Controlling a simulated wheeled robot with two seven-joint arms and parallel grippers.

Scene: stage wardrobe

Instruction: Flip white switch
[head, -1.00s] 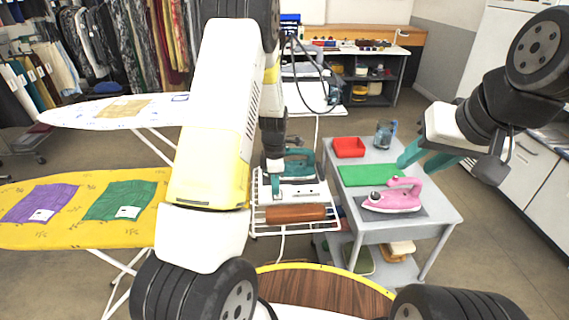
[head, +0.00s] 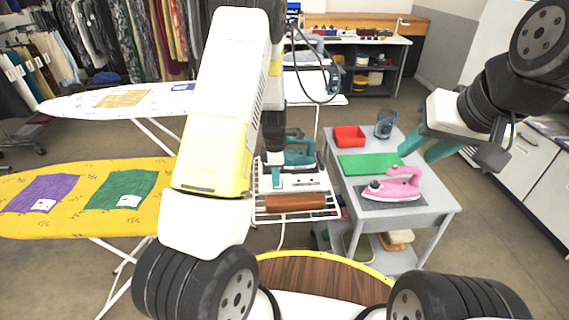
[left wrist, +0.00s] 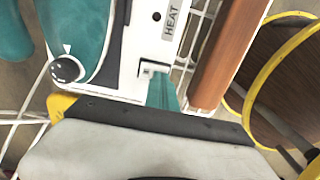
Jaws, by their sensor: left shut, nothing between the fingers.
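The white switch (left wrist: 150,68) shows in the left wrist view as a small white lever on a white panel (left wrist: 135,45), below the label HEAT. The panel also shows in the head view (head: 312,178), with a teal iron (head: 300,153) behind it. My left gripper (head: 277,180) is shut and empty, pointing down at the panel. In the left wrist view its teal fingertips (left wrist: 163,92) are right beside the switch; I cannot tell if they touch it. My right gripper (head: 428,148) is open and empty above the grey cart, away from the panel.
A brown roll (head: 295,202) lies along the rack's front. A yellow ironing board (head: 80,222) is left.

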